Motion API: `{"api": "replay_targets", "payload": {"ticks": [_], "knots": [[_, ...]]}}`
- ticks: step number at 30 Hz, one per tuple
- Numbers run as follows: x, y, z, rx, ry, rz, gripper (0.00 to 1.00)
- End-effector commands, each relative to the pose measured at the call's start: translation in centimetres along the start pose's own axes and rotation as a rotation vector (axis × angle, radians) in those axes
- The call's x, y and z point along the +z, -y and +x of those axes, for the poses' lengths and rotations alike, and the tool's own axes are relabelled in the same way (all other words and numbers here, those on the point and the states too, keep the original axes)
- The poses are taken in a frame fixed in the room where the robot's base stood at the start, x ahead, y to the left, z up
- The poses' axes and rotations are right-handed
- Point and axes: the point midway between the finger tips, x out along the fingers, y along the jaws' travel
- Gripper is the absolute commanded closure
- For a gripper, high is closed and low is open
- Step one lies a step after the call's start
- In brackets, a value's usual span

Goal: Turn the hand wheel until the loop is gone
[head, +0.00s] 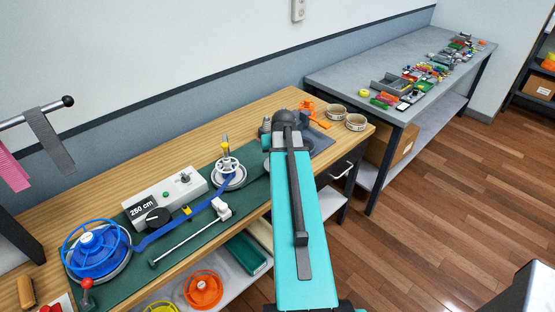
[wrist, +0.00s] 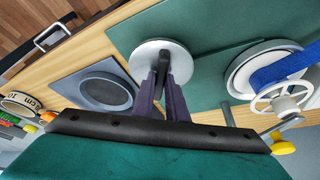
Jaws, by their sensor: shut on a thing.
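The white spoked hand wheel (head: 227,166) with its yellow knob sits on a pale round base at the right of the green mat. A blue strap (head: 175,225) runs from the blue reel (head: 97,250) to it. I cannot make out a clear loop in the strap. In the wrist view the hand wheel (wrist: 281,98) is at the right, apart from my gripper (wrist: 165,72). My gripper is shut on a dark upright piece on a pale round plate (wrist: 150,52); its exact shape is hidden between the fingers. In the head view my arm hides the fingers.
A counter box (head: 165,199) reading 250 cm stands behind the strap. A white-ended rod (head: 190,235) lies in front. A grey tray with a dark round recess (wrist: 103,92) and labelled round tins (head: 355,122) are near the bench's right end. A grey side table (head: 350,75) holds small parts.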

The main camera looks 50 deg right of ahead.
Motion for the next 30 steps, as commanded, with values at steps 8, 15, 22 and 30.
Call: {"api": "replay_targets", "payload": {"ticks": [8,15,22,30], "knots": [[0.05,0.11,0.04,0.036,0.001,0.088,1.00],[0.03,0.13,0.01,0.050,0.001,0.121,1.00],[0.03,0.14,-0.01,0.052,0.002,0.127,1.00],[0.02,0.15,0.00,0.052,0.002,0.126,0.76]]}}
